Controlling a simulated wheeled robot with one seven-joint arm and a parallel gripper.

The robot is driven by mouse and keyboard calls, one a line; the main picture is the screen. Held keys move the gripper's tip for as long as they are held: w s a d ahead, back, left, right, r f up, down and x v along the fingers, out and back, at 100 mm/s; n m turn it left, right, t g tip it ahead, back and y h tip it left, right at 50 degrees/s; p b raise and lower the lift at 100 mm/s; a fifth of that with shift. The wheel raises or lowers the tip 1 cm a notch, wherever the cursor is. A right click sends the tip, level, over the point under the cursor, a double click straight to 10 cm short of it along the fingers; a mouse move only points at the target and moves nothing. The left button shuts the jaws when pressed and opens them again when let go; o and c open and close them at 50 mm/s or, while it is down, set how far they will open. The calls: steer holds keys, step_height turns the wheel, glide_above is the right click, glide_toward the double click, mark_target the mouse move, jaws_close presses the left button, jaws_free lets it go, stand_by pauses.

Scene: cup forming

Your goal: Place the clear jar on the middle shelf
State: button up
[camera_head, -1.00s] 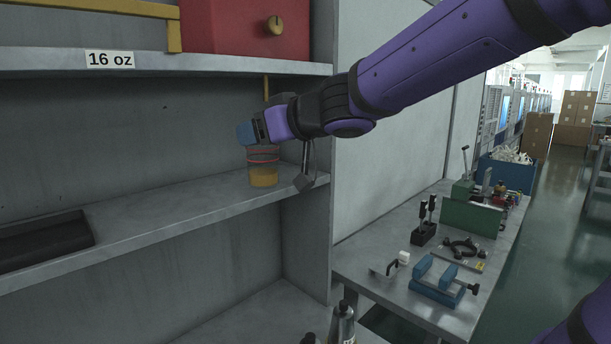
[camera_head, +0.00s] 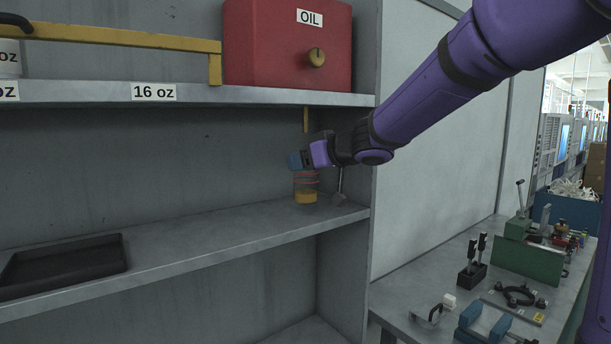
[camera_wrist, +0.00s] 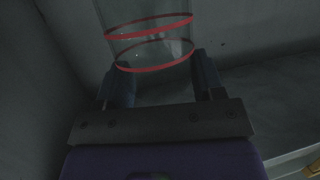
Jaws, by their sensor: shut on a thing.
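The clear jar (camera_head: 306,180) is a see-through cylinder with red rings, over the right end of the middle shelf (camera_head: 210,240). My gripper (camera_head: 305,168) reaches in from the right and is shut on it. In the wrist view the jar (camera_wrist: 150,35) stands between the two fingers (camera_wrist: 160,80), its red rings showing. A yellow-orange part (camera_head: 305,197) shows at the jar's foot; I cannot tell whether it belongs to the jar or stands behind it. Whether the jar touches the shelf is unclear.
A scraper-like tool (camera_head: 339,196) stands close right of the jar, near the side wall (camera_head: 345,260). A black tray (camera_head: 65,266) lies at the shelf's left. A red OIL box (camera_head: 285,50) and yellow bar (camera_head: 120,36) are above. The shelf's middle is bare.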

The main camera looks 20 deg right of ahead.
mark_target(305, 175)
steer(key=shift+w+d, duration=0.15)
steer(key=shift+w, duration=0.4)
steer(key=shift+w+f, duration=0.15)
steer(key=shift+f, duration=0.75)
steer(key=shift+w+f, duration=0.15)
steer(key=shift+f, duration=0.75)
steer(key=shift+f, duration=0.15)
steer(key=o, duration=1)
